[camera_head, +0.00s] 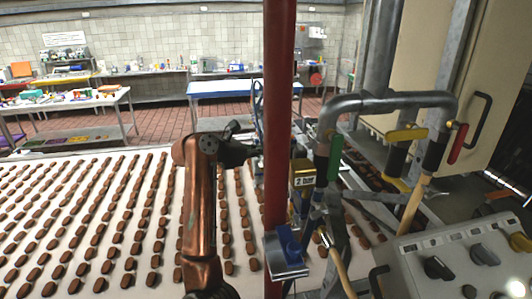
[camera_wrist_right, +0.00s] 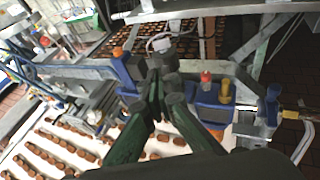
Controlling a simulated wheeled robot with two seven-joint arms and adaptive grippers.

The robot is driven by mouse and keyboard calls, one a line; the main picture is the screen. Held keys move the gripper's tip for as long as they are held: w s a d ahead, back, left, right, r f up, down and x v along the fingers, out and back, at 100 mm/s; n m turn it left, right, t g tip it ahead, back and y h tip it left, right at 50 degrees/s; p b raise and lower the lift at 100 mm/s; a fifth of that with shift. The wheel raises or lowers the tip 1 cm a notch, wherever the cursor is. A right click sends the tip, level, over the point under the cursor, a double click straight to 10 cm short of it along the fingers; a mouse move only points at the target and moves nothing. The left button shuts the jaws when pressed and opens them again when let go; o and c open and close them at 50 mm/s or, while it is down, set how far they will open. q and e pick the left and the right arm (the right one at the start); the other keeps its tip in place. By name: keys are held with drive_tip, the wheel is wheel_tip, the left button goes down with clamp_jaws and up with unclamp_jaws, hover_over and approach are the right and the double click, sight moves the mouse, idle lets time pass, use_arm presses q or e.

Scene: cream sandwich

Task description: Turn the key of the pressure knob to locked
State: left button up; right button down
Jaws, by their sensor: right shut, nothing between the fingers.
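A box marked "2 bar" (camera_head: 304,181) stands just right of the red post in the head view. I cannot make out the pressure knob's key or its position. The right wrist view shows my right gripper (camera_wrist_right: 155,82), its dark green fingers closed together and empty. Right of its fingertips is a blue fitting with an orange-red knob (camera_wrist_right: 206,78) and a yellow knob (camera_wrist_right: 225,92). I cannot tell whether the fingertips touch anything. In the head view, a copper arm, mine, reaches up beside the red post, which hides what lies behind it. My left gripper is not identifiable.
The red post (camera_head: 279,120) crosses the head view, with a blue-and-grey box (camera_head: 286,248) low on it. Rows of brown biscuits lie on the white belt (camera_head: 165,270). Grey pipes with coloured valve handles (camera_head: 336,158) and a control panel (camera_head: 415,262) fill the right side.

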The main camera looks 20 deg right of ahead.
drive_tip(key=b, duration=0.1)
approach(298, 147)
drive_tip(key=shift+w+d+f, duration=0.2)
drive_tip(key=shift+d+f, duration=0.9)
drive_tip(key=shift+f, duration=0.05)
drive_tip(key=d, duration=0.3)
drive_tip(key=shift+w+r, duration=0.2)
drive_tip(key=shift+w, duration=0.05)
drive_tip(key=shift+w+d, duration=0.15)
drive_tip(key=shift+d, duration=0.25)
